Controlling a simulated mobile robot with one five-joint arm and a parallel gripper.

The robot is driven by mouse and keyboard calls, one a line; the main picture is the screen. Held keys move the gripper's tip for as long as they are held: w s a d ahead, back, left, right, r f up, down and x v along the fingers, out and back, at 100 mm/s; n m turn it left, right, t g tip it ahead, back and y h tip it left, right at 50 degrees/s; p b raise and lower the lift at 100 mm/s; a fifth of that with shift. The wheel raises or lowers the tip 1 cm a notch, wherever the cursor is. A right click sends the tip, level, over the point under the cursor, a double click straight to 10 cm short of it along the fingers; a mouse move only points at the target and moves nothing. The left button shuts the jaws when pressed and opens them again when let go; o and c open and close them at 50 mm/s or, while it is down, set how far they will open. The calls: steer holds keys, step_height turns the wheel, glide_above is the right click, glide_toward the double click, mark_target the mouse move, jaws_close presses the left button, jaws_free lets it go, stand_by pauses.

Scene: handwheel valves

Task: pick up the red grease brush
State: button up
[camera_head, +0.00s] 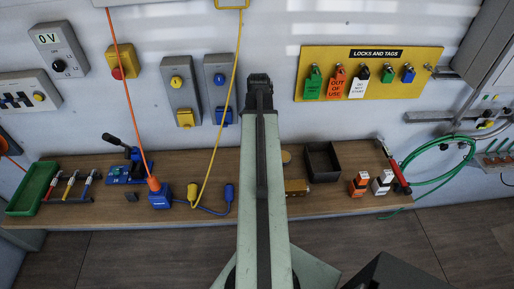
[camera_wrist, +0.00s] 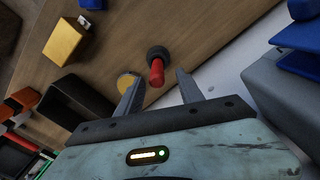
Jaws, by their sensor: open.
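The red grease brush (camera_wrist: 157,72) shows in the wrist view as a short red handle with a dark round end, over the wooden shelf near the wall. My gripper (camera_wrist: 158,77) is open, one finger on each side of the red handle. The handle lies between the fingertips or just beyond them; I cannot tell how deep. No contact shows.
A yellow disc (camera_wrist: 126,80) lies close by my left finger. A black open bin (camera_head: 322,161) and a brass-coloured block (camera_head: 296,187) stand right of my arm on the shelf (camera_head: 218,165). A blue connector (camera_head: 229,193) lies left. Grey wall boxes (camera_head: 220,88) rise behind.

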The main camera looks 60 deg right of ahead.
steer(key=f+b, duration=0.8)
steer(key=shift+s, duration=0.3)
steer(key=shift+r, duration=0.15)
jaws_close()
